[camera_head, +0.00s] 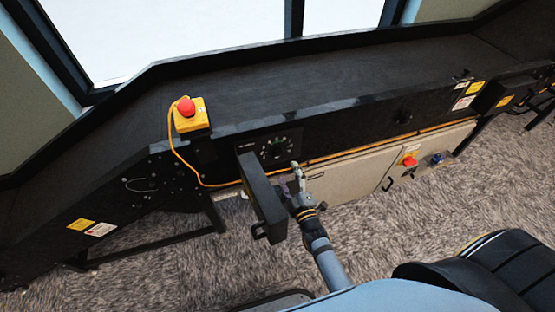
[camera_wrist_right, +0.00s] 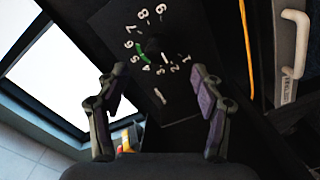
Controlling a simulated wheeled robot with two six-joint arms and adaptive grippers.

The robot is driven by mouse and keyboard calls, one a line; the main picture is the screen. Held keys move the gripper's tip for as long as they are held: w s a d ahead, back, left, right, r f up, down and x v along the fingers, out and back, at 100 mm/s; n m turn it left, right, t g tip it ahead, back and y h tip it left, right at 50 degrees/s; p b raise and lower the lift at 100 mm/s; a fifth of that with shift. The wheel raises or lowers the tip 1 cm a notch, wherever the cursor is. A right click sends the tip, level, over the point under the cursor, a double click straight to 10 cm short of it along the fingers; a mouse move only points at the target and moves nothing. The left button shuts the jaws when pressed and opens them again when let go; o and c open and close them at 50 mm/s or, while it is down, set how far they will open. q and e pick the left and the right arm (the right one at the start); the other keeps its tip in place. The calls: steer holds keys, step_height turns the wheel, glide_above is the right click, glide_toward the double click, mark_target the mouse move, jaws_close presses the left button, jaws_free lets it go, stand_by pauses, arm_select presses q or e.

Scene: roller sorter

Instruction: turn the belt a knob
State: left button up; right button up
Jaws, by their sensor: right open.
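The dial panel (camera_head: 262,141) is on the dark side of the conveyor in the head view. In the right wrist view the dial plate (camera_wrist_right: 178,82) shows white numbers in an arc and a green mark near 5. The dark knob (camera_wrist_right: 154,46) sits within the arc; its exact pointing is hard to tell. My right gripper (camera_head: 298,178) is just below and right of the panel. In the wrist view its fingers (camera_wrist_right: 160,78) are spread apart with nothing between them, apart from the knob. My left gripper is not in view.
A red emergency button on a yellow box (camera_head: 189,121) stands above left of the panel. A dark box-shaped part (camera_head: 262,198) juts out close to my right gripper's left. An orange cable (camera_head: 345,153) runs along the conveyor. A beige cabinet (camera_head: 350,181) bears another red button (camera_head: 409,161).

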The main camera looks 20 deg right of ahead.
mark_target(280, 157)
steer(key=w, duration=0.7)
steer(key=shift+a+b, duration=0.15)
steer(key=shift+b, duration=0.2)
steer(key=shift+w, duration=0.55)
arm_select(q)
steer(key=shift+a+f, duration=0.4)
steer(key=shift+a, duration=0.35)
arm_select(e)
steer(key=shift+c, duration=0.2)
steer(key=c, duration=1.1)
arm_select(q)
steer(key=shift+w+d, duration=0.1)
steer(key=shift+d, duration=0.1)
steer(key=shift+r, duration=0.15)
